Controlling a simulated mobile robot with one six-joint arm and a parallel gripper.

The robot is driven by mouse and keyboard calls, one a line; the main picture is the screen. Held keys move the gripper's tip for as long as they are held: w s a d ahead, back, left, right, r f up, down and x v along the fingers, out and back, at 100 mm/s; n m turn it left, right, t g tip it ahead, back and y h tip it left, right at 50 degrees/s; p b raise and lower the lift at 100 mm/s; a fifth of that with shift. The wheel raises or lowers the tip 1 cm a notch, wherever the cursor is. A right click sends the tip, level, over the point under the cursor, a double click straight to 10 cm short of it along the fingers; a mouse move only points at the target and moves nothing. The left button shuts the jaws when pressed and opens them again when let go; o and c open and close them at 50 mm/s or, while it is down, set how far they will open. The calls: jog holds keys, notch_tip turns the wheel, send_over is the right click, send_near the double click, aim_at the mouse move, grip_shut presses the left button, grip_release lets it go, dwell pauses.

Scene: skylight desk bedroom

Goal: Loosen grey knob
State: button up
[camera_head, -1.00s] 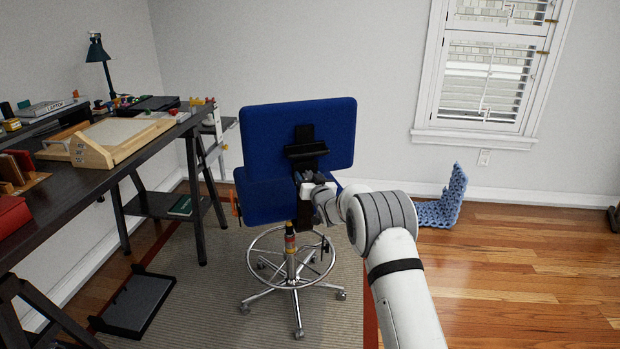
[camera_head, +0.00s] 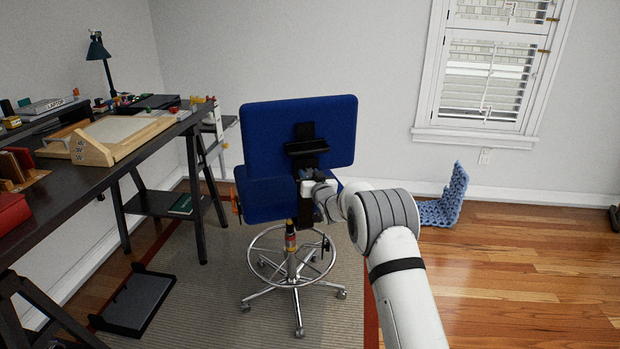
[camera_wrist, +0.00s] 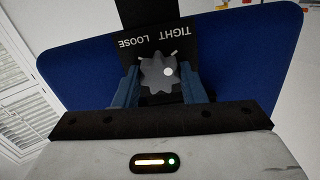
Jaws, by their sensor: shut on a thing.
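The grey knob (camera_wrist: 158,73) has a lobed rim and a white dot on its face, and sits on the black bracket behind the blue chair's backrest (camera_head: 298,130). Lettering beside it reads TIGHT and LOOSE, upside down in the wrist view. My gripper (camera_wrist: 160,88) is shut on the knob, with one blue finger on each side. In the head view my gripper (camera_head: 322,194) reaches the back of the chair, and my wrist hides the knob there.
The chair stands on a wheeled base with a chrome foot ring (camera_head: 291,256) on a rug (camera_head: 215,285). A dark desk (camera_head: 95,185) is on the left. A blue knitted item (camera_head: 447,200) lies by the wall. Open wood floor (camera_head: 530,275) is at the right.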

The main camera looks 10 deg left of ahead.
jog(key=n+b, duration=1.1)
jog(key=b, duration=0.2)
jog(key=n+b, duration=1.2)
jog(key=b, duration=0.1)
jog(key=shift+s+a+f, duration=0.1)
jog(key=shift+a+f, duration=0.1)
jog(key=shift+r+n+b, duration=0.1)
jog(key=shift+n+b, duration=0.2)
jog(key=shift+n, duration=0.1)
jog(key=o, duration=1)
